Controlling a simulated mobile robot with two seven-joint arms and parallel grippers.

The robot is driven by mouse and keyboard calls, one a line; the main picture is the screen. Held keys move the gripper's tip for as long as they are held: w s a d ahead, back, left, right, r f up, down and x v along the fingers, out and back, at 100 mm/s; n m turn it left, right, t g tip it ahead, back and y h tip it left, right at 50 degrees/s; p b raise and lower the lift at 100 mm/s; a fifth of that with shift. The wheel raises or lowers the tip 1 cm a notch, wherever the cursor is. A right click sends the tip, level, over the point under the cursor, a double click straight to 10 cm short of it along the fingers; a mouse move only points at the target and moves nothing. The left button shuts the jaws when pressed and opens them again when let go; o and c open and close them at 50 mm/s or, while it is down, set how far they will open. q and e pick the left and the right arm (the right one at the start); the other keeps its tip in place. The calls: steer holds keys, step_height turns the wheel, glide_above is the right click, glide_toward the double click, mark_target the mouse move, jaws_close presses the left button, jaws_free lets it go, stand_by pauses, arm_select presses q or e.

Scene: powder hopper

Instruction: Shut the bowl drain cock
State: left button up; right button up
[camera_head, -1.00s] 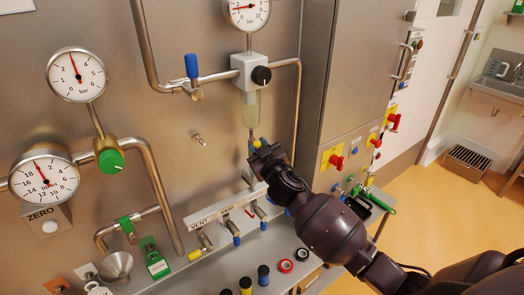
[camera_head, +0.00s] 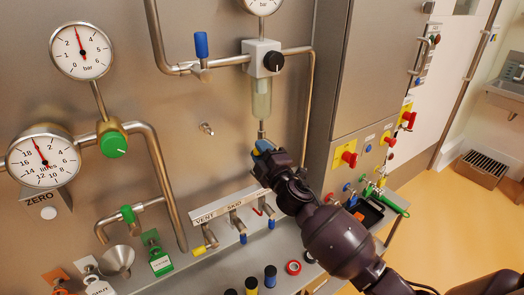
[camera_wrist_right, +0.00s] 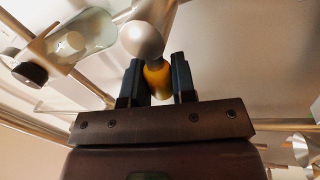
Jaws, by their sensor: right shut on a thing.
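The clear filter bowl (camera_head: 262,100) hangs below a grey block on the steel panel. The drain cock's short metal stem (camera_head: 262,130) comes out under it. The cock's yellow handle (camera_head: 257,149) is mostly hidden by my right gripper (camera_head: 263,149) in the head view. In the right wrist view the yellow handle (camera_wrist_right: 157,80) lies between the two dark fingers of my right gripper (camera_wrist_right: 157,82), which are shut on it. A round metal cock body (camera_wrist_right: 142,40) sits just beyond the fingertips. The glass bowl also shows in the wrist view (camera_wrist_right: 92,32). My left gripper is out of view.
A black knob (camera_head: 273,61) is on the block above, with a blue-handled valve (camera_head: 201,46) to its left. A labelled valve manifold (camera_head: 230,205) runs below my gripper. A vertical pipe (camera_head: 309,110) stands close to the right.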

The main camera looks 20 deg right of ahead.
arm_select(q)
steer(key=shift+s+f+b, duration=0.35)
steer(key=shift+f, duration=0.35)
arm_select(e)
steer(key=shift+a+f+n+y, duration=0.1)
steer(key=shift+f+n+y, duration=0.2)
steer(key=shift+n, duration=0.6)
steer(key=shift+f+n+y, duration=0.2)
steer(key=shift+f+n, duration=0.15)
steer(key=shift+n, duration=0.55)
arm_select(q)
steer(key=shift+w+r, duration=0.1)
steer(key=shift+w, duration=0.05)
arm_select(e)
steer(key=o, duration=0.9)
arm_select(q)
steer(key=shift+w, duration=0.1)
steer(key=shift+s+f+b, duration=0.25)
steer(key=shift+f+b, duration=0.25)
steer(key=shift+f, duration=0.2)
arm_select(e)
steer(key=v, duration=1.1)
